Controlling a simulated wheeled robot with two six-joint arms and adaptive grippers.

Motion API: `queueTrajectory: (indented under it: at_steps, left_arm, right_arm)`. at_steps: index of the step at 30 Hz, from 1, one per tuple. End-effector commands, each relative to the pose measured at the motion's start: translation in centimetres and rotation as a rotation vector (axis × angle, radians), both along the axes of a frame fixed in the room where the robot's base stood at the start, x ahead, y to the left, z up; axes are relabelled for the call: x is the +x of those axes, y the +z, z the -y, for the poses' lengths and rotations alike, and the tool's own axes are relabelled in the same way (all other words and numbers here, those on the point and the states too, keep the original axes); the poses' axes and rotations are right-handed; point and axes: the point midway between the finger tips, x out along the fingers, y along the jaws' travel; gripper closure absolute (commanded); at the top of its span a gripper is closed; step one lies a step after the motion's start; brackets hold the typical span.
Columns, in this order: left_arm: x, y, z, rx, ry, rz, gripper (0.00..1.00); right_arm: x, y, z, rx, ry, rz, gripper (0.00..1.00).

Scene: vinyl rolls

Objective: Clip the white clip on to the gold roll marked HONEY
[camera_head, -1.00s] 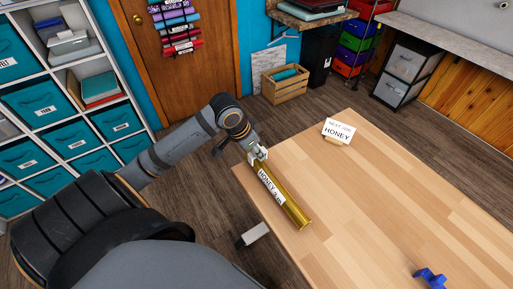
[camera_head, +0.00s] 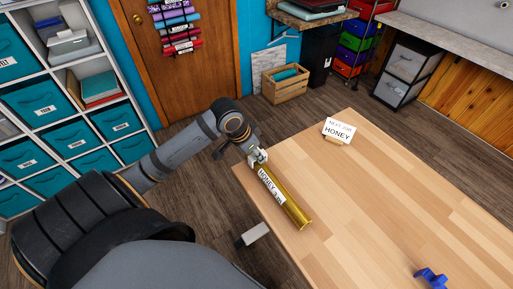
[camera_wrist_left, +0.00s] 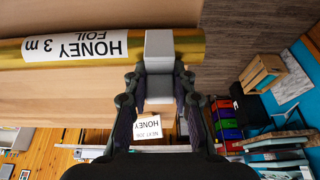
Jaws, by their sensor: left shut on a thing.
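The gold roll marked HONEY (camera_head: 293,212) lies along the left edge of the wooden table, with a white label reading HONEY 3 m FOIL. It also shows across the top of the left wrist view (camera_wrist_left: 40,52). My left gripper (camera_head: 257,157) is at the roll's far end, shut on the white clip (camera_wrist_left: 159,46). In the left wrist view the clip sits between the fingers and overlaps the roll close to its end, beyond the label. Whether the clip grips around the roll is hidden. My right gripper is not in view.
A sign reading NEXT JOB HONEY (camera_head: 338,130) stands at the table's far side. A blue object (camera_head: 430,278) lies near the front right. A grey block (camera_head: 255,234) shows beside the table's left edge. The middle of the table (camera_head: 390,205) is clear.

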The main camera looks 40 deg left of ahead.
Motion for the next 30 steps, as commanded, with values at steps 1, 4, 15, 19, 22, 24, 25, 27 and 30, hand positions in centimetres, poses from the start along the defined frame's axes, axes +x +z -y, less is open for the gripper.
queueTrajectory:
  at_steps: [1, 4, 15, 19, 22, 24, 25, 27, 30]
  left_arm:
    - [0.0, 0.0, 0.0, 0.0, 0.0, 0.0, 0.96]
    - [0.0, 0.0, 0.0, 0.0, 0.0, 0.0, 0.96]
    - [0.0, -0.2, 0.0, 0.0, 0.0, 0.0, 0.55]
    - [0.0, -0.2, 0.0, 0.0, 0.0, 0.0, 0.49]
    - [0.0, -0.2, 0.0, 0.0, 0.0, 0.0, 0.49]
    - [0.0, -0.2, 0.0, 0.0, 0.0, 0.0, 0.49]
    - [0.0, -0.1, 0.0, 0.0, 0.0, 0.0, 0.49]
    - [-0.1, 0.3, -0.1, 0.001, -0.001, -0.001, 0.49]
    - [-0.3, 1.1, -0.1, 0.002, -0.001, 0.0, 0.49]
  right_arm:
    - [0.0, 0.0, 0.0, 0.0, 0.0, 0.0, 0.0]
    - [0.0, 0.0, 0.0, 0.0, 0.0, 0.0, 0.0]
    - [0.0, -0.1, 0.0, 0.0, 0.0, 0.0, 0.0]
    - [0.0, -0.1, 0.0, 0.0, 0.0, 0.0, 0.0]
    - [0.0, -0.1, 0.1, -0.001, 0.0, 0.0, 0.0]
    - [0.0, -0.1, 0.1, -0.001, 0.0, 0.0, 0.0]
    - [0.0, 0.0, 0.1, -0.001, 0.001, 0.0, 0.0]
    - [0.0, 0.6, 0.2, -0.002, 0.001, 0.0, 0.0]
    - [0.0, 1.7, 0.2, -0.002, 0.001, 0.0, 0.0]
